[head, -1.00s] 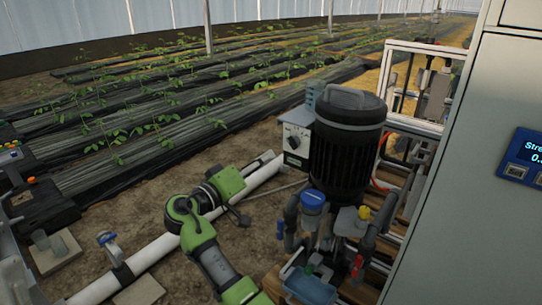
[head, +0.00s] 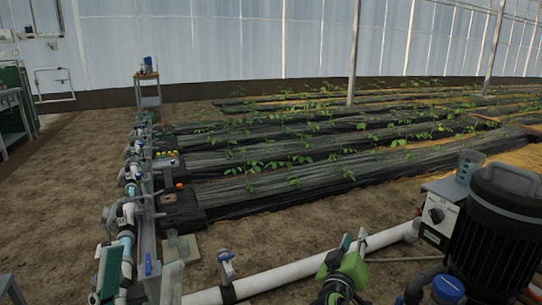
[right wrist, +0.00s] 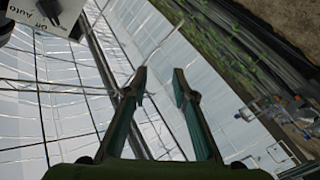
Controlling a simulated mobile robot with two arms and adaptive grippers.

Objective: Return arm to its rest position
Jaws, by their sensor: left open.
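My left gripper (head: 140,262) shows at the lower left of the head view. Its two teal fingers stand apart with nothing held between them, in front of the pipe line. My right gripper (head: 353,243) points up at the bottom of the head view, by the white pipe (head: 285,276) and left of the black motor. In the right wrist view my right gripper (right wrist: 160,75) has its fingers apart and empty, with the greenhouse wall behind. Most of both arms is out of frame.
The black motor (head: 497,235) and grey control box (head: 440,212) stand close at right. A valve pipe line (head: 128,213) runs along the left. Covered plant beds (head: 270,165) lie beyond. Bare soil (head: 70,180) at left is open. A small stand (head: 149,93) is far back.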

